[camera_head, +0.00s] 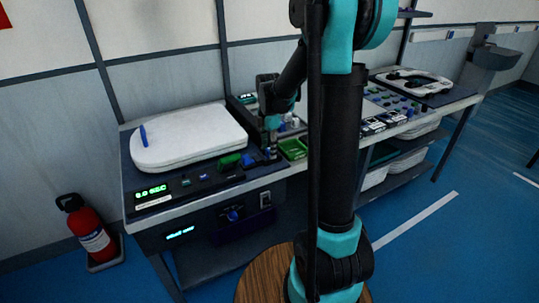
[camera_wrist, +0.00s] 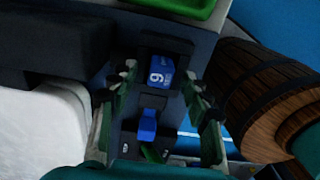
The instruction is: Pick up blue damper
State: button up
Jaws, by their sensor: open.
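In the wrist view a blue damper (camera_wrist: 160,72) with a white mark like a 6 or 9 sits in a dark holder, between and beyond my fingertips. A second blue piece (camera_wrist: 148,126) sits in a holder nearer the camera. My gripper (camera_wrist: 157,82) is open, one finger on each side of this row, with nothing held. In the head view my gripper (camera_head: 270,150) points down over the front of the bench, just right of a small blue piece (camera_head: 248,160). I cannot tell whether the fingers touch the holder.
A white toilet lid (camera_head: 190,138) lies left of my gripper, with a blue piece (camera_head: 142,136) on it. A green tray (camera_head: 293,149) stands just right of my gripper. A green piece (camera_head: 229,160) lies on the bench's front strip. A fire extinguisher (camera_head: 90,232) stands on the floor at left.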

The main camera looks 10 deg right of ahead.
jog(key=shift+c, duration=0.6)
grip_shut()
